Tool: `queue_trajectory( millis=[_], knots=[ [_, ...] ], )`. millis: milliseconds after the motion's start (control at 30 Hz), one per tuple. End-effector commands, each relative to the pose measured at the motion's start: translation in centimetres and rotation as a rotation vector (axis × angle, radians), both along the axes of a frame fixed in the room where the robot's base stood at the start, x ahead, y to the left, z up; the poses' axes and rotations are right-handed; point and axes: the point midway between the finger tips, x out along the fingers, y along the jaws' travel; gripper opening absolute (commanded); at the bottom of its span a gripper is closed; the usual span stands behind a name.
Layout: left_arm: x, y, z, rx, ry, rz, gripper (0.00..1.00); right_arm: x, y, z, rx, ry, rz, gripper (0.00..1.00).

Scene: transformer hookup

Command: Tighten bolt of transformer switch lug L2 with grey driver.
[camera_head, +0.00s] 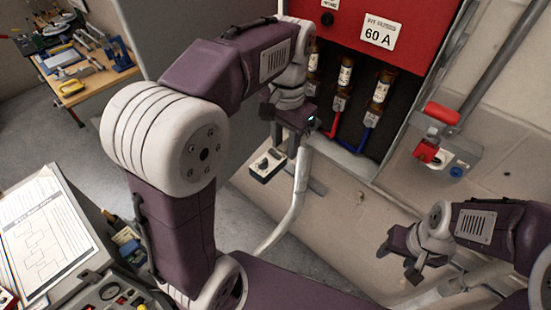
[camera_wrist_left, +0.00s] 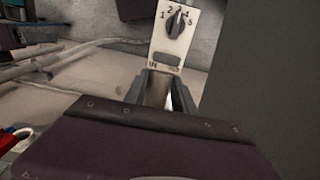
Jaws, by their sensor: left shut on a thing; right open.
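My left gripper (camera_head: 292,143) is in front of the lower left of the red cabinet (camera_head: 345,20). In the left wrist view its jaws (camera_wrist_left: 168,95) are shut around a grey piece (camera_wrist_left: 157,88); I cannot tell from this whether it is the grey driver. A pale box with a black dial numbered 1 to 5 (camera_head: 266,165) is just beyond the jaws; it also shows in the left wrist view (camera_wrist_left: 175,28). Lug L2 and its bolt cannot be made out. My right gripper (camera_head: 405,253) is open and empty at the lower right.
Brown fuses (camera_head: 380,90) with red and blue cables (camera_head: 368,135) stand in the cabinet. A grey box with a red handle (camera_head: 442,150) is right of it. A pale pipe (camera_head: 300,185) runs below my left gripper. A tool bench (camera_head: 100,82) is far left.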

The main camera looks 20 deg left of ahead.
Motion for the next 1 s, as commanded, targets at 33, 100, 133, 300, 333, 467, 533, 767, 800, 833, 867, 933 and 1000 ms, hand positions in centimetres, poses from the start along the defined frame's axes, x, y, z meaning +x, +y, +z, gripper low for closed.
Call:
queue_trajectory(
  millis=[33,100,133,300,333,467,533,767,800,833,867,933,1000],
  knots=[
    [0.0,-0.2,1.4,-0.002,-0.002,-0.006,0.0,0.0,0.0,1.0,0.0,0.0,0.0,0.53],
    [-0.1,-0.3,1.9,-0.003,0.0,-0.011,0.0,0.0,0.0,1.3,0.0,0.0,0.0,0.53],
    [-0.1,-0.3,1.9,-0.004,0.001,-0.012,0.0,0.0,0.0,1.3,0.0,0.0,0.0,0.53],
    [-0.1,-0.4,1.7,-0.006,0.002,-0.013,0.0,0.0,0.0,1.1,0.0,0.0,0.0,0.53],
    [-0.1,-0.4,1.7,-0.005,0.002,-0.013,0.0,0.0,0.0,1.1,0.0,0.0,0.0,0.53],
    [-0.1,-0.3,1.8,-0.006,0.002,-0.012,0.0,0.0,0.0,1.3,0.0,0.0,0.0,0.53],
    [-0.2,-0.3,1.9,-0.005,0.003,-0.012,0.0,0.0,0.0,1.7,0.0,0.0,0.0,0.53],
    [2.0,-1.1,2.1,-0.005,0.003,-0.013,0.0,0.0,0.0,3.7,0.0,0.0,0.0,0.53],
    [2.4,-1.3,2.1,-0.005,0.004,-0.013,0.0,0.0,0.0,4.0,0.0,0.0,0.0,0.53],
    [2.7,-1.4,2.2,-0.005,0.004,-0.013,0.0,0.0,0.0,4.3,0.0,0.0,0.0,0.53],
    [3.0,-1.5,2.2,-0.005,0.003,-0.013,0.0,0.0,0.0,4.6,0.0,0.0,0.0,0.53],
    [3.6,-1.7,2.1,-0.005,0.003,-0.013,0.0,0.0,0.0,5.0,0.0,0.0,0.0,0.53],
    [4.0,-1.9,2.0,-0.005,0.003,-0.013,0.0,0.0,0.0,5.4,0.0,0.0,0.0,0.53]
  ],
)
